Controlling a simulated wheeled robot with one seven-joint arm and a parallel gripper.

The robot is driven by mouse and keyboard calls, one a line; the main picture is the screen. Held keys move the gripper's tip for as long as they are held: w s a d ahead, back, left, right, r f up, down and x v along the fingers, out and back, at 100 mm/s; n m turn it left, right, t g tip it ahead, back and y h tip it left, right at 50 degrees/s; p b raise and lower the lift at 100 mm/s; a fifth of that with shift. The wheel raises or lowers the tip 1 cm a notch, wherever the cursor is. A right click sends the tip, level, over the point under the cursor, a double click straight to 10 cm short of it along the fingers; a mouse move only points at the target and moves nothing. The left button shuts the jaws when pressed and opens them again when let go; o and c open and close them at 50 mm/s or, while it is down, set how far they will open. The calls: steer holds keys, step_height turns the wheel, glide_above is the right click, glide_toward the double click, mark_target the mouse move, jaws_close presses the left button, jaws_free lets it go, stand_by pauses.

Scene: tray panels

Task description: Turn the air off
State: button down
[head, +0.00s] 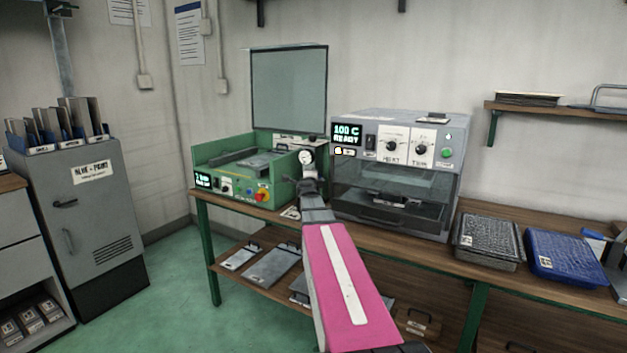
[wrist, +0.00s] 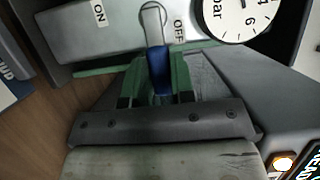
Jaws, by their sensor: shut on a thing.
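In the wrist view a small lever with a blue sleeve (wrist: 158,70) and a bare metal end stands at a pale panel (wrist: 125,35) marked ON and OFF. The lever's metal end is between the two labels, closer to OFF. My gripper (wrist: 157,80) is shut on the blue sleeve, with a green finger on each side. A round pressure gauge (wrist: 236,14) marked "bar" is just right of OFF. In the head view my gripper (head: 307,184) is at the right end of the green machine, just below the gauge (head: 306,157); the lever is hidden there.
The green machine (head: 232,202) has a display and a red-and-yellow knob. A grey heated unit (head: 400,120) reading "100 C READY" stands close to the right of my gripper. Grey (head: 487,262) and blue (head: 540,273) trays sit further right on the bench. Green floor is open at left.

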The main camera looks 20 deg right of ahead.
stand_by(0.5)
steer(key=c, duration=1)
jaws_free()
steer(key=shift+o, duration=0.2)
steer(key=v, duration=1)
steer(key=shift+s+a, duration=0.2)
steer(key=shift+s, duration=0.15)
